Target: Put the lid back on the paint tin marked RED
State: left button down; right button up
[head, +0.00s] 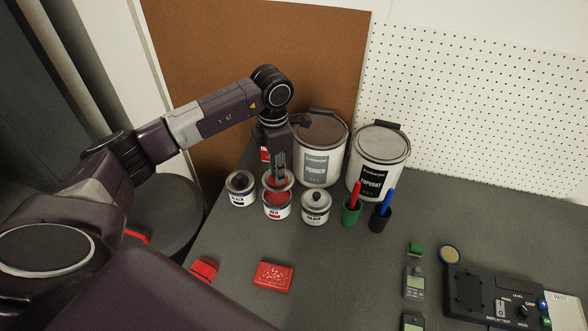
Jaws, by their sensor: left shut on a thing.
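The paint tin marked RED (277,211) stands in the row of small tins, and red shows in its open top. My left gripper (278,172) points down right above it, shut on a round lid (287,184) with a pale rim. The lid is over the tin's back part and looks slightly apart from the rim; the fingers hide its middle, and I cannot tell the exact gap. My right gripper is not in view.
The BLACK tin (242,197) stands close on the left and the SILVER tin (314,214) close on the right, both lidded. Large PRIMER (318,165) and TOPCOAT (375,175) tins stand behind. Green (350,213) and dark (380,220) cups hold markers.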

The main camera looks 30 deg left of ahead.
pick_arm(q)
jog(key=shift+w+a, duration=0.1)
jog(key=shift+a, duration=0.3)
jog(key=shift+a+f, duration=0.1)
jog(key=shift+f, duration=0.05)
jog(key=shift+d+f+b, duration=0.2)
jog(key=shift+f+b, duration=0.05)
jog(key=shift+b, duration=0.1)
jog(key=shift+s+f, duration=0.2)
jog(key=shift+f, duration=0.1)
notch_tip(320, 180, down, 4)
jog(key=b, duration=0.2)
jog(key=shift+w+a+r+b, duration=0.1)
jog(key=shift+r+b, duration=0.1)
jog(key=shift+b, duration=0.1)
jog(key=shift+f+b, duration=0.45)
jog(key=shift+f, duration=0.25)
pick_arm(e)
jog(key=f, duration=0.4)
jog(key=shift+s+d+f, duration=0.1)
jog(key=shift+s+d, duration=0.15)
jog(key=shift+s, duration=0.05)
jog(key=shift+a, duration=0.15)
